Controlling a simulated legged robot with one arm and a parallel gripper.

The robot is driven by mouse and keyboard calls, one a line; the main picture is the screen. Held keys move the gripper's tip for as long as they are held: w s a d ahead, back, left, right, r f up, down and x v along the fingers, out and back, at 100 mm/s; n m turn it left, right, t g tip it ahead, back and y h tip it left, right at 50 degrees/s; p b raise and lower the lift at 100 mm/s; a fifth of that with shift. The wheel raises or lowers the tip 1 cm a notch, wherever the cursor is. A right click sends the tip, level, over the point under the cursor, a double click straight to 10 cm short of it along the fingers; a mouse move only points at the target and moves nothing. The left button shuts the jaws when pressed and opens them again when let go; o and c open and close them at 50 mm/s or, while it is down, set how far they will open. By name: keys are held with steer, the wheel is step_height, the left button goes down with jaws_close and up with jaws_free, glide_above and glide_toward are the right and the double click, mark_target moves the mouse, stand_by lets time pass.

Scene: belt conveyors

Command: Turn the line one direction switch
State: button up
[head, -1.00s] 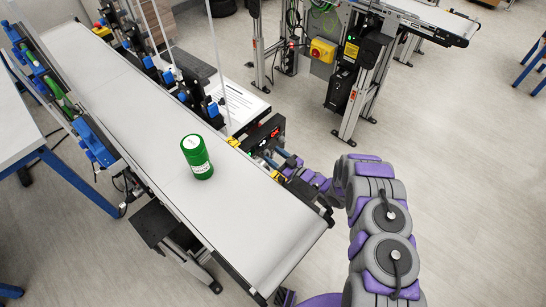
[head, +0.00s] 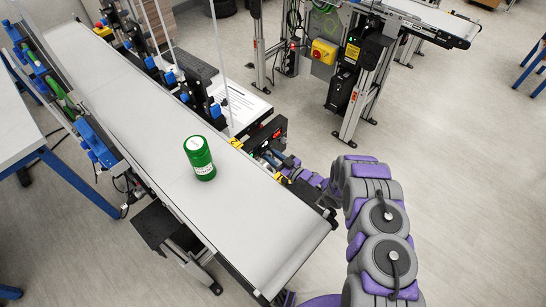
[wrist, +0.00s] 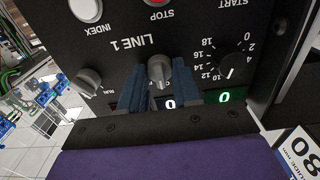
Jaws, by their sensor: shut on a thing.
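The line one control panel (wrist: 130,48) fills the wrist view, upside down, with the label "LINE 1". A grey knob (wrist: 158,72) in its middle sits between the two blue fingers of my gripper (wrist: 158,88). The fingers are shut on this knob, and its pointer runs roughly up and down in the picture. The lettering by the knob is partly hidden by the fingers. In the head view, my gripper (head: 272,158) reaches the dark panel (head: 264,136) at the right side of the belt.
On the panel are another grey knob (wrist: 88,82), a numbered dial (wrist: 232,66), a white button (wrist: 86,9) and a red stop button (wrist: 158,2). A green can (head: 200,158) stands upright on the conveyor belt (head: 130,110). Open floor lies to the right.

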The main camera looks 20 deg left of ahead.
steer(key=shift+m, duration=0.3)
steer(key=shift+w+d+m+p, duration=0.1)
steer(key=shift+m+p, duration=0.15)
steer(key=shift+m, duration=1.9)
steer(key=shift+w+m+p, duration=0.1)
steer(key=shift+m+p, duration=0.1)
steer(key=shift+m, duration=1.95)
steer(key=o, duration=1)
steer(key=shift+f, duration=0.1)
steer(key=shift+o, duration=0.2)
steer(key=p+v, duration=0.2)
steer(key=v, duration=1.5)
steer(key=shift+s, duration=0.2)
steer(key=shift+d+f, duration=0.1)
